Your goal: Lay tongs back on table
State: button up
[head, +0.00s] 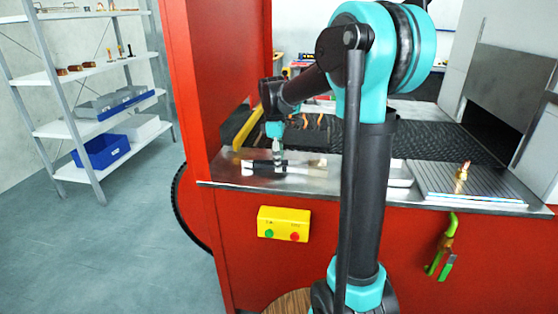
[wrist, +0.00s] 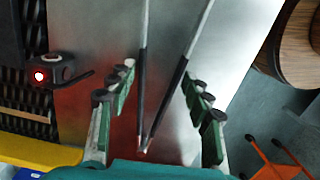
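The tongs (wrist: 142,95) show in the wrist view as a V, with dark grips meeting at the bottom and thin silver arms running up over the steel table (wrist: 100,25). My gripper (wrist: 158,72) is open, its two green-sided fingers standing either side of the tongs with small gaps. I cannot tell whether the tongs rest on the steel or sit just above it. In the head view my gripper (head: 277,160) is low over the left part of the steel table (head: 225,172), where the tongs are small and hard to make out.
A dark mesh belt (head: 400,135) runs behind the table. A ridged plate (head: 475,182) with a small brass piece (head: 462,171) lies at the right. A yellow button box (head: 283,224) is on the red front. A small black device with a red light (wrist: 50,72) stands left of my fingers.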

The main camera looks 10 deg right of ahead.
jog(key=shift+r, duration=0.1)
jog(key=r, duration=0.8)
jog(key=a+r, duration=0.1)
jog(key=r, duration=0.2)
jog(key=shift+w+r, duration=0.15)
jog(key=shift+r, duration=0.25)
